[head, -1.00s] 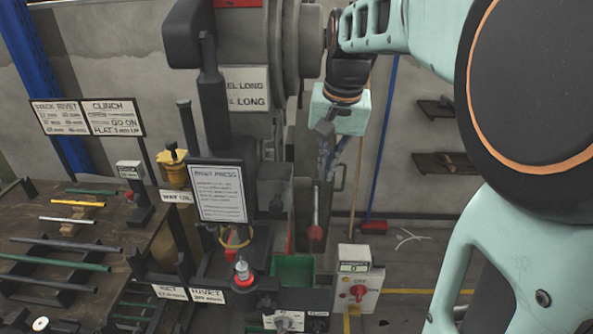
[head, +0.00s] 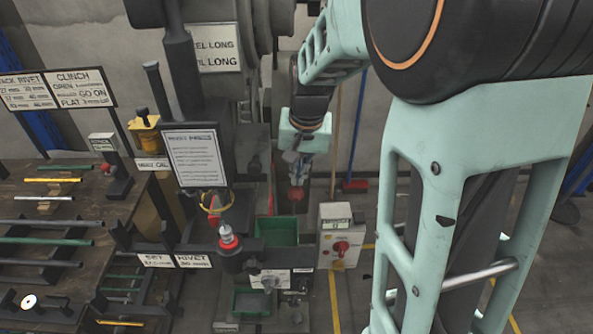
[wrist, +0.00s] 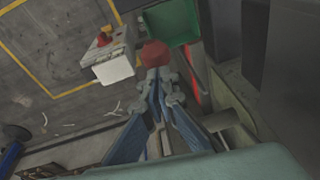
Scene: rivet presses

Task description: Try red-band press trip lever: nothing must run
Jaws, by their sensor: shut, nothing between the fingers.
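The press (head: 230,110) stands at the centre of the head view, with a white instruction sheet (head: 195,157) on its front. The trip lever's red knob (head: 297,194) shows at the press's right side, just below my gripper (head: 294,174). In the wrist view the red knob (wrist: 155,53) lies right at the tips of my gripper (wrist: 158,82). My fingers are shut with nothing between them. They look very close to the knob; I cannot tell whether they touch it. The lever's shaft is mostly hidden.
A white control box (head: 338,243) with a red rotary switch (head: 341,247) stands right of the press. A green bin (head: 277,231) sits low between them. A workbench with rods (head: 60,222) is at left. Floor beyond the box is clear.

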